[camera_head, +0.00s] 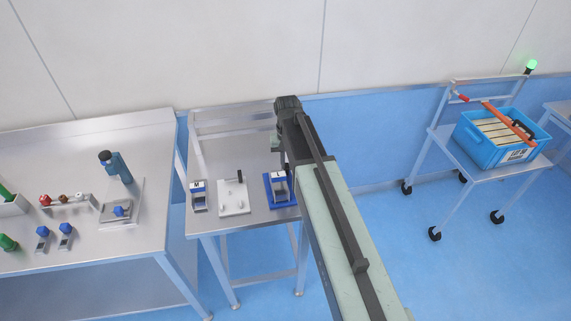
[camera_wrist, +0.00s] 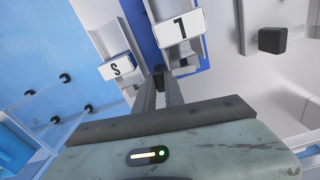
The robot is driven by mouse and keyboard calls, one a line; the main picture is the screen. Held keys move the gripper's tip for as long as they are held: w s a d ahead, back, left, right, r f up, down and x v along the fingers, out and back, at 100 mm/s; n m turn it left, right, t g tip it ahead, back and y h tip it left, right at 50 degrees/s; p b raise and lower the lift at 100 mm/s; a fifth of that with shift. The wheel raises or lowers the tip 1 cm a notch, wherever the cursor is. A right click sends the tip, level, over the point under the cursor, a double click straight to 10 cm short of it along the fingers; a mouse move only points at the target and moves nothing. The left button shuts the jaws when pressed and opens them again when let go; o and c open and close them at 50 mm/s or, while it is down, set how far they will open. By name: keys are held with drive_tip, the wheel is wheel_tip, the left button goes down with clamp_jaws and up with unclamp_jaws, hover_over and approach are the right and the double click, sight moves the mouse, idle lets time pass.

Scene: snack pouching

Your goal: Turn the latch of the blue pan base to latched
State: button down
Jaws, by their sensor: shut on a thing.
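The blue pan base (camera_head: 270,192) stands at the right of the middle metal table, with a light pan and a label on it. In the wrist view the blue base (camera_wrist: 143,35) is beside a white "1" label (camera_wrist: 181,29). My gripper (camera_wrist: 160,82) has its narrow fingers close together on a small black latch handle (camera_wrist: 158,71) at the near edge of this base. In the head view my arm hides the base's right side, and my fingertips cannot be made out. The latch's exact angle cannot be told.
A white base (camera_head: 233,198) with a black knob (camera_wrist: 272,40) and another labelled pan (camera_head: 198,196) stand beside the blue base. A cart with a blue crate (camera_head: 470,137) stands right. The left table (camera_head: 80,150) holds small parts.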

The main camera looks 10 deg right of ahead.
sight(287, 165)
idle(0.4)
drive_tip(key=c, duration=1.4)
unclamp_jaws()
drive_tip(key=shift+c, duration=0.2)
wheel_tip(287, 165, up, 8)
drive_tip(key=p, duration=0.8)
drive_tip(key=shift+f, duration=0.1)
